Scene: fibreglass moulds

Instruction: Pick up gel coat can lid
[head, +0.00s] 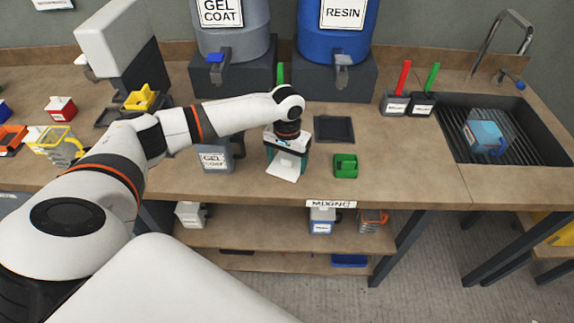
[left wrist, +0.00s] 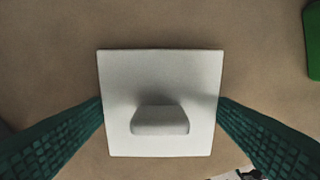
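The gel coat can lid is a flat white square plate (head: 283,174) lying on the bench near its front edge. In the left wrist view the lid (left wrist: 160,75) fills the middle, with a raised block handle (left wrist: 160,121) on top. My left gripper (head: 287,158) is above the lid, pointing down and hiding part of it. In the left wrist view its teal fingers (left wrist: 160,108) are spread wide, one on each side of the lid, with the handle free between them. The grey gel coat can (head: 214,160) stands just left of the gripper. My right gripper is not in view.
A green container (head: 345,166) and a dark flat square (head: 334,129) lie right of the lid. Large gel coat (head: 232,35) and resin (head: 335,35) drums stand behind. A sink (head: 500,130) is at right. Bench right of the green container is clear.

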